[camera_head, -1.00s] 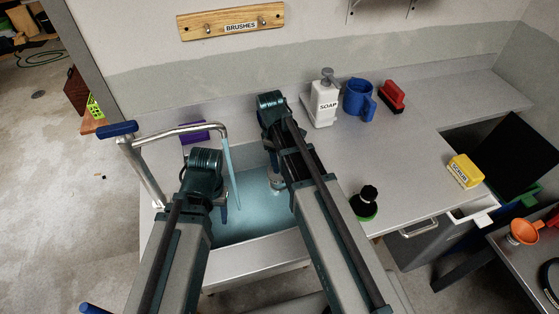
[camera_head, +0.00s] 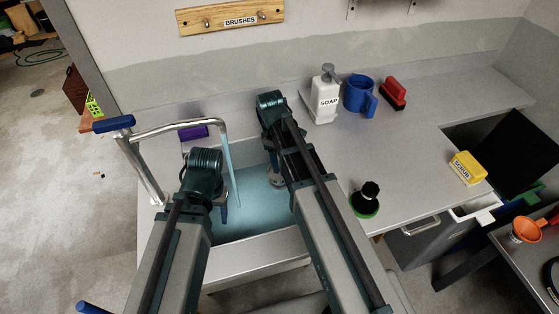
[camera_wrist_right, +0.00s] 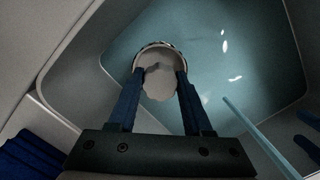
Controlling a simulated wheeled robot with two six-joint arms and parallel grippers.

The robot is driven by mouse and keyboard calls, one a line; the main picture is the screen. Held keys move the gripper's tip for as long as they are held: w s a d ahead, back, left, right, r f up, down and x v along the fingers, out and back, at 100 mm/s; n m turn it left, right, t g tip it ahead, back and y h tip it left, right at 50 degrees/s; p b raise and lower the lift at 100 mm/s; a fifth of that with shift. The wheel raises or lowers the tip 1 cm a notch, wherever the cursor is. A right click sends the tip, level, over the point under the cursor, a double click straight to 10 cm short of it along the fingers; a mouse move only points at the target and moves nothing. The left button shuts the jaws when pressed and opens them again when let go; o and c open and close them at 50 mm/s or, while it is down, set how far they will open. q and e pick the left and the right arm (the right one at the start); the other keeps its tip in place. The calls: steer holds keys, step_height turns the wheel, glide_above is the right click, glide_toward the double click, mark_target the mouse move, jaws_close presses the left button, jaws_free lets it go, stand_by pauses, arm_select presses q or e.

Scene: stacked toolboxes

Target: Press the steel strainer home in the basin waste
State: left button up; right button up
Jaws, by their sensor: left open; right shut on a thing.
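The steel strainer (camera_wrist_right: 158,84) is a pale round piece between the blue fingers of my right gripper (camera_wrist_right: 157,75) in the right wrist view. The right gripper is shut on it, inside the basin (camera_head: 262,251). In the head view the strainer (camera_head: 276,181) shows as a small steel piece below the right wrist. The waste is hidden, and I cannot tell whether the strainer sits in it. My left gripper (camera_head: 222,211) is open over the basin's left side, apart from the strainer, its fingers mostly hidden by its wrist.
A steel tap (camera_head: 160,131) with a blue handle arches over the basin; a pale blue stream (camera_head: 230,170) runs from it. A purple block (camera_head: 194,132) lies behind.

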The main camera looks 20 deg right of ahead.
arm_select(q)
steer(key=shift+f+b, duration=1.3)
steer(key=shift+b, duration=0.05)
arm_select(e)
steer(key=shift+f, duration=1.3)
stand_by(0.5)
steer(key=o, duration=1.2)
arm_select(q)
steer(key=shift+r, duration=0.15)
arm_select(e)
steer(key=shift+r, duration=0.15)
arm_select(q)
step_height(320, 180, up, 13)
steer(key=p, duration=1.3)
steer(key=shift+r+p, duration=0.2)
steer(key=shift+p, duration=0.2)
arm_select(e)
step_height(320, 180, up, 13)
steer(key=w+a, duration=0.1)
steer(key=shift+a+r, duration=0.15)
steer(key=shift+r, duration=0.05)
steer(key=s+a+m, duration=0.2)
steer(key=s+a, duration=0.2)
steer(key=s, duration=0.3)
steer(key=s+a+m, duration=0.3)
steer(key=s+a, duration=0.2)
steer(key=s, duration=0.3)
steer(key=shift+a+m+t, duration=0.15)
steer(key=shift+m+t, duration=0.15)
steer(key=shift+t, duration=0.1)
